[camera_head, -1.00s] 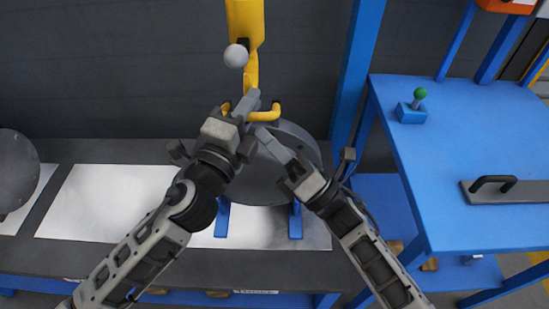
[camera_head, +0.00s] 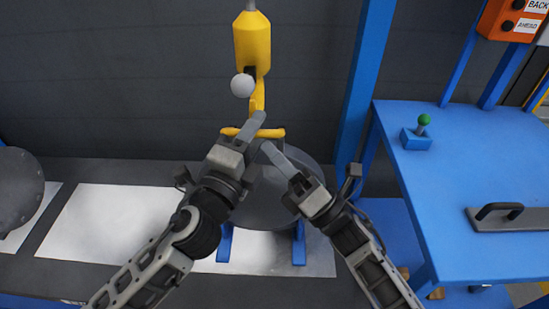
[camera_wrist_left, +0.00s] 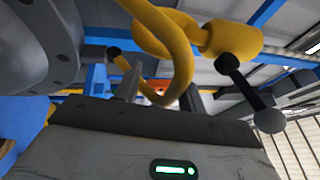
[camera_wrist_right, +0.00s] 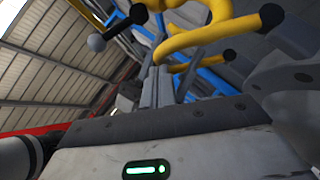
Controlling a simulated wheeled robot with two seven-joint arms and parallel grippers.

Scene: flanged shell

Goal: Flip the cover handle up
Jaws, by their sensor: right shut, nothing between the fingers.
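The round grey cover (camera_head: 285,205) stands upright on blue supports in the head view. A yellow handle bar (camera_head: 274,132) shows at its top, below the yellow hoist body (camera_head: 252,44). My left gripper (camera_head: 258,120) is at the handle in the head view. In the left wrist view its fingers (camera_wrist_left: 160,92) look apart, with a curved yellow rod (camera_wrist_left: 186,70) close by; I cannot tell whether the rod lies between them. My right gripper (camera_head: 268,150) is shut and empty just below the handle, in front of the cover. Yellow bars (camera_wrist_right: 188,42) show ahead of its fingers (camera_wrist_right: 158,85).
A white ball (camera_head: 242,85) on the hoist is just above my left gripper. A blue post (camera_head: 363,80) and blue table (camera_head: 455,175) stand to the right. White mats (camera_head: 110,222) lie on the bench at left, with a dark disc (camera_head: 15,188) at the edge.

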